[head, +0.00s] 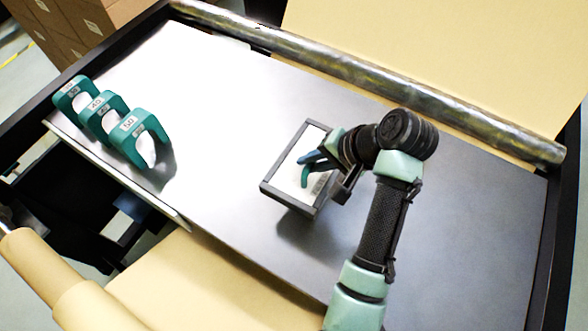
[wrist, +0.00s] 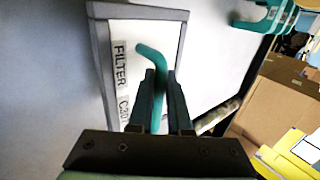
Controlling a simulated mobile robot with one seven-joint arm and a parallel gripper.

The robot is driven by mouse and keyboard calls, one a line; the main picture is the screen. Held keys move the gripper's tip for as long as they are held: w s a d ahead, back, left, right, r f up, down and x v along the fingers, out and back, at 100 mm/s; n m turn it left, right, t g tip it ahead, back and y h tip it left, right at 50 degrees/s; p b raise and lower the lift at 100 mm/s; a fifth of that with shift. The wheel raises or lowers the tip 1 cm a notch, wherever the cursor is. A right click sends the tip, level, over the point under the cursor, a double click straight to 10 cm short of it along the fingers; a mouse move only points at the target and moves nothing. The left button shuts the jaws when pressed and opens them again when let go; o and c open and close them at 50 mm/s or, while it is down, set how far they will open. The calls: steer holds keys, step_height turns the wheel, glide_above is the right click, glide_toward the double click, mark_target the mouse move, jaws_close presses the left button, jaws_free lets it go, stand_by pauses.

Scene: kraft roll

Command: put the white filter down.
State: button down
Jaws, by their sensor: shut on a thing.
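The white filter (head: 292,173) is a shallow box with a grey frame and a white face. It also shows in the wrist view (wrist: 170,35), with a label reading "FILTER" and a partly readable code. A teal bent handle (wrist: 150,52) stands on its face. My gripper (head: 312,160) is shut on this handle, with both dark fingers (wrist: 161,85) around it in the wrist view. The filter is over the middle of the grey table (head: 390,230). A dark shadow lies below its near edge, so it looks raised off the surface, by how much I cannot tell.
Several teal labelled holders (head: 130,130) with white parts stand in a row at the table's left. A metallic roller (head: 400,90) runs along the back edge. The table around the filter is clear.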

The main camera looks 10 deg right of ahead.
mark_target(318, 177)
step_height(318, 177, down, 7)
steer(key=shift+r+p, duration=0.2)
steer(key=shift+p, duration=0.1)
steer(key=c, duration=0.8)
jaws_free()
steer(key=shift+c, duration=0.2)
steer(key=b+v, duration=0.1)
steer(key=v, duration=1.1)
steer(key=shift+d, duration=0.1)
